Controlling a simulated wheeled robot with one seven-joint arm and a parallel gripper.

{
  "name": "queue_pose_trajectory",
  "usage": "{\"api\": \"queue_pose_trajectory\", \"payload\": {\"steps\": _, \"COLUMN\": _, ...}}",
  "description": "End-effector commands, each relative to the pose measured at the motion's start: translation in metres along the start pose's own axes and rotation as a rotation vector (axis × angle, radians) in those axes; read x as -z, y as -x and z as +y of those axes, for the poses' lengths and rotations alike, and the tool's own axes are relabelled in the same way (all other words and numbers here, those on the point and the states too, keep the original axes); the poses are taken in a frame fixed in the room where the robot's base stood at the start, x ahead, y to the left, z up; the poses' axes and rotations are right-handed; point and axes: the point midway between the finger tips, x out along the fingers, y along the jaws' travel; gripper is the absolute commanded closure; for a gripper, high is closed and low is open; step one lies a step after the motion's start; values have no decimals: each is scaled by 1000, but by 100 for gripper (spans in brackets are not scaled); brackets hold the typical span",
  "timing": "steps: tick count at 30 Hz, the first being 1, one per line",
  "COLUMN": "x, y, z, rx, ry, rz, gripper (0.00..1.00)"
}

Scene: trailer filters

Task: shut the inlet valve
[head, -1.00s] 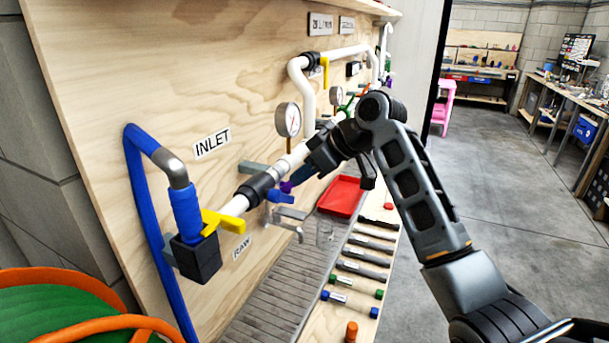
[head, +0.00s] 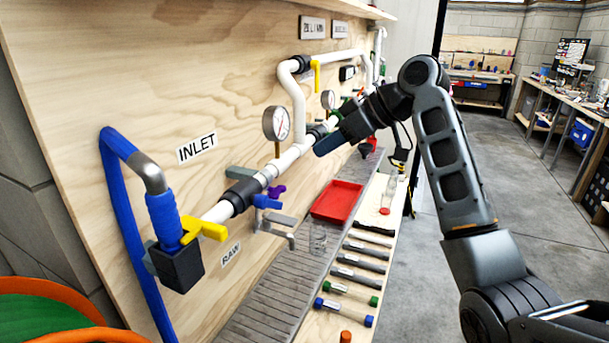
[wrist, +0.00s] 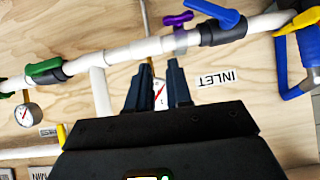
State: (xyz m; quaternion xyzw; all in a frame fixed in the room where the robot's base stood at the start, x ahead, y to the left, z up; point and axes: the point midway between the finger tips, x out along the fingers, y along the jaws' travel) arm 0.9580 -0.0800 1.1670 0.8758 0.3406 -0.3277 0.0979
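A yellow lever (head: 205,228) sits on the pipe by the blue hose (head: 112,170), below and right of the INLET label (head: 197,148). It also shows at the top right of the wrist view (wrist: 302,20). I cannot tell whether the lever lies along or across the flow. My gripper (head: 325,146) is in front of the pipe, well to the right of the lever.
A blue handle (head: 266,201) and purple knob (head: 277,191) sit on the pipe between lever and gripper. A gauge (head: 276,123) stands off the panel. Below are a red tray (head: 337,200), a clear glass (head: 318,238) and several tools. The floor (head: 520,240) at right is clear.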

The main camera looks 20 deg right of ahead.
Motion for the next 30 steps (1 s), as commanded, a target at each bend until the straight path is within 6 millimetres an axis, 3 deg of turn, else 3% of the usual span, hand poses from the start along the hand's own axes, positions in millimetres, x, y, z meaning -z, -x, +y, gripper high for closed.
{"api": "queue_pose_trajectory", "payload": {"steps": 1, "x": -14, "y": -18, "z": -11, "rx": 27, "ry": -35, "rz": 53, "gripper": 75}}
{"api": "queue_pose_trajectory", "payload": {"steps": 6, "x": -44, "y": -52, "z": -48, "rx": 112, "ry": -220, "rz": 315, "gripper": 59}}
{"api": "queue_pose_trajectory", "payload": {"steps": 12, "x": -79, "y": -59, "z": -75, "rx": 183, "ry": -442, "rz": 560, "gripper": 40}}
{"api": "queue_pose_trajectory", "payload": {"steps": 16, "x": -92, "y": -56, "z": -82, "rx": 204, "ry": -527, "rz": 645, "gripper": 27}}
{"api": "queue_pose_trajectory", "payload": {"steps": 20, "x": -94, "y": -54, "z": -83, "rx": 212, "ry": -560, "rz": 675, "gripper": 15}}
{"api": "queue_pose_trajectory", "payload": {"steps": 24, "x": -83, "y": -64, "z": -84, "rx": 214, "ry": -560, "rz": 676, "gripper": 1}}
{"api": "queue_pose_trajectory", "payload": {"steps": 30, "x": -63, "y": -88, "z": -84, "rx": 214, "ry": -559, "rz": 674, "gripper": 0}}
